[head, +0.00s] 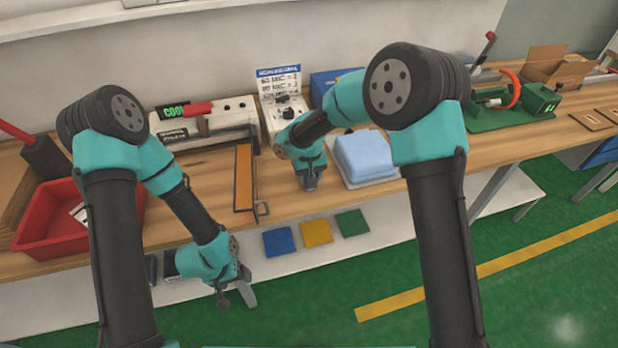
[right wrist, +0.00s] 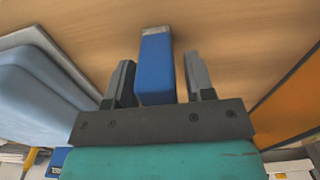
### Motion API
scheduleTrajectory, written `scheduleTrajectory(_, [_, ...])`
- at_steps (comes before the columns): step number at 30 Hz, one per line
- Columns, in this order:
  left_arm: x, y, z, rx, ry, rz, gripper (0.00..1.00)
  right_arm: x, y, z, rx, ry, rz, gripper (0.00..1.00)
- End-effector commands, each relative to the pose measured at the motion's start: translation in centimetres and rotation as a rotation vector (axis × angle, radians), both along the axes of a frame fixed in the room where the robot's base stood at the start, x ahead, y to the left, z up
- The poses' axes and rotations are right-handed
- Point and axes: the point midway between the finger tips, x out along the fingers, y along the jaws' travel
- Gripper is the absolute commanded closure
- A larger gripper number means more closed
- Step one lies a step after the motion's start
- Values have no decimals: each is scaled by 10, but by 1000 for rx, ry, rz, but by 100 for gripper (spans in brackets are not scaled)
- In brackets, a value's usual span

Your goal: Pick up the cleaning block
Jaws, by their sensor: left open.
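The cleaning block appears to be the blue block with a grey end (right wrist: 155,80) on the wooden table in the right wrist view. My right gripper (right wrist: 160,62) is open, with one finger on each side of the block and visible gaps beside it. In the head view my right gripper (head: 310,180) points down at the table, left of the light blue mattress (head: 364,155), and hides the block. My left gripper (head: 236,298) is open and empty, low in front of the table's front edge.
The mattress lies on a pale tray close to my right gripper. An orange strip (head: 244,178) lies left of it. A red bin (head: 62,222) stands at the left, a green-based device (head: 510,108) at the right. Coloured squares (head: 316,232) lie on the lower shelf.

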Motion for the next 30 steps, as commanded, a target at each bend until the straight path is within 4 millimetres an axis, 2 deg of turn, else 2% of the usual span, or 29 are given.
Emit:
scheduleTrajectory(2, [0,0,0,0,0,0,22,0,0,0,0,0,0,59])
scheduleTrajectory(15, [0,0,0,0,0,0,22,0,0,0,0,0,0,99])
scheduleTrajectory(23, [0,0,0,0,0,0,22,0,0,3,0,-1,0,99])
scheduleTrajectory(30, [0,0,0,0,0,0,22,0,1,21,2,-2,-1,99])
